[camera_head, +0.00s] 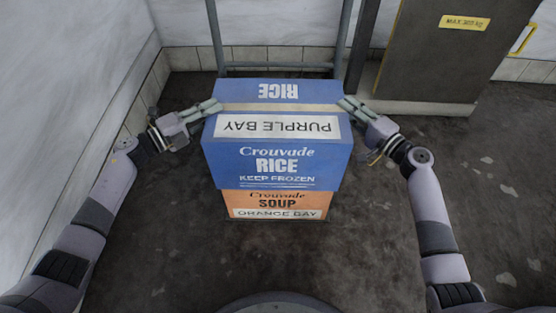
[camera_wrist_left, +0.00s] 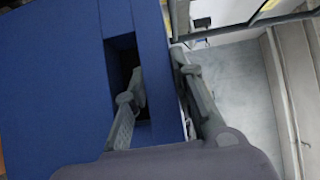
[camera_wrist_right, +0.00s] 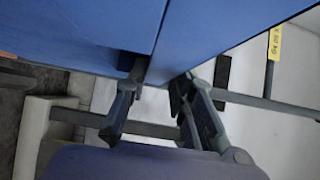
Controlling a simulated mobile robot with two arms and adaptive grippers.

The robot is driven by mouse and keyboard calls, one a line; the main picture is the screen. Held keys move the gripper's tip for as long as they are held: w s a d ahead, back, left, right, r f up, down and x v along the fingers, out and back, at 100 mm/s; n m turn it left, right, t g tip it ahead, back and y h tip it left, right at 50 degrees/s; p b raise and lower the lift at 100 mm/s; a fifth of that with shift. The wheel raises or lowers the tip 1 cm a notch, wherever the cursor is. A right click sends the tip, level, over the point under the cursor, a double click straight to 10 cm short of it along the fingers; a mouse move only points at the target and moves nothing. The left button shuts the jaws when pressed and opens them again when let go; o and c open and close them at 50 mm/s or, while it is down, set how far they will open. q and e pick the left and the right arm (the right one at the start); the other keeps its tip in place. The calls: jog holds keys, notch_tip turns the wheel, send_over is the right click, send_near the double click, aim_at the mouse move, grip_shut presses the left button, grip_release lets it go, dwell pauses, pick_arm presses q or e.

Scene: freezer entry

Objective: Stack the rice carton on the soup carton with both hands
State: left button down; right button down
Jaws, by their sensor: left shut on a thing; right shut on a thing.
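The blue rice carton (camera_head: 270,160) is above the orange soup carton (camera_head: 277,203) in the head view. Its lower edge appears at the soup carton's top; whether it rests there or hangs just above, I cannot tell. My left gripper (camera_head: 213,106) is shut on the rice carton's left side near the top. In the left wrist view one finger goes into a dark slot in the blue wall (camera_wrist_left: 128,85). My right gripper (camera_head: 345,103) is shut on the right side at similar height. The right wrist view shows its fingers at the blue carton's edge (camera_wrist_right: 150,45). The soup carton's top is hidden.
A grey metal frame (camera_head: 280,67) stands behind the cartons. A dark panel with a yellow "MAX 305 kg" label (camera_head: 464,23) is at the back right. A white wall (camera_head: 70,90) closes the left side. The dark floor (camera_head: 370,250) is clear around the cartons.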

pick_arm(q)
jog(key=shift+w+r, duration=0.1)
jog(key=shift+r, duration=0.05)
pick_arm(e)
jog(key=shift+d+r, duration=0.1)
